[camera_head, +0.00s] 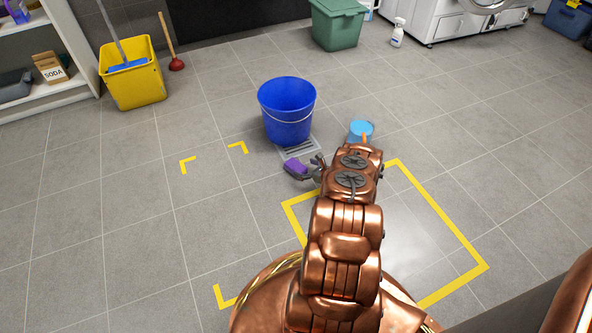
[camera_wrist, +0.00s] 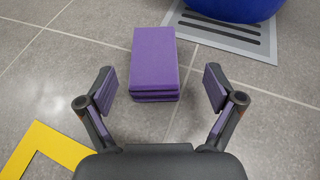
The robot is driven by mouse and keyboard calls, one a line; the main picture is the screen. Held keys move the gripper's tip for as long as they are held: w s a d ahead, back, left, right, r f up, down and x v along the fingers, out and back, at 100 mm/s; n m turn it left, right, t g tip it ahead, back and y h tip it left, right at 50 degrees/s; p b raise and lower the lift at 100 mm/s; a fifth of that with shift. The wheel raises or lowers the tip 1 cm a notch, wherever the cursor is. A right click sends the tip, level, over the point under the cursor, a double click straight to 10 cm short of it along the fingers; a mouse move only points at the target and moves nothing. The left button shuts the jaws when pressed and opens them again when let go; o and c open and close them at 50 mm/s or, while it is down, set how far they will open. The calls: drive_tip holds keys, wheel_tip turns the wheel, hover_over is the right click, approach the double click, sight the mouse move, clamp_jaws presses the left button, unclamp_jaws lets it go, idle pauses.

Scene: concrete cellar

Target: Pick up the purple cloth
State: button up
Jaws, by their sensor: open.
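The purple cloth (camera_wrist: 154,58) lies on the tiled floor as a neat folded stack, seen in the upper middle of the wrist view. It also shows in the head view (camera_head: 293,165), just left of my gripper (camera_head: 313,170) and partly hidden by it. In the wrist view my gripper (camera_wrist: 160,86) is open, its two dark fingers with purple pads spread wide. The near end of the cloth lies ahead of and between the fingertips. Nothing is held, and I see no contact with the cloth.
A blue bucket (camera_head: 287,112) stands by a floor drain grate (camera_head: 300,149), just beyond the cloth. A light blue container (camera_head: 361,130) stands right of the bucket. Yellow tape (camera_head: 440,222) marks the floor. A yellow mop bucket (camera_head: 134,75) is at the upper left. Floor to the left is clear.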

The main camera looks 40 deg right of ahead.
sight(297, 166)
drive_tip(key=b+x, duration=0.2)
drive_tip(key=x, duration=0.2)
drive_tip(key=shift+w+a+f+b, duration=0.3)
drive_tip(key=shift+f+b, duration=0.05)
drive_tip(key=shift+b, duration=0.05)
drive_tip(key=shift+w, duration=0.35)
drive_tip(key=shift+c, duration=0.2)
drive_tip(key=c, duration=1.1)
drive_tip(key=shift+r, duration=0.15)
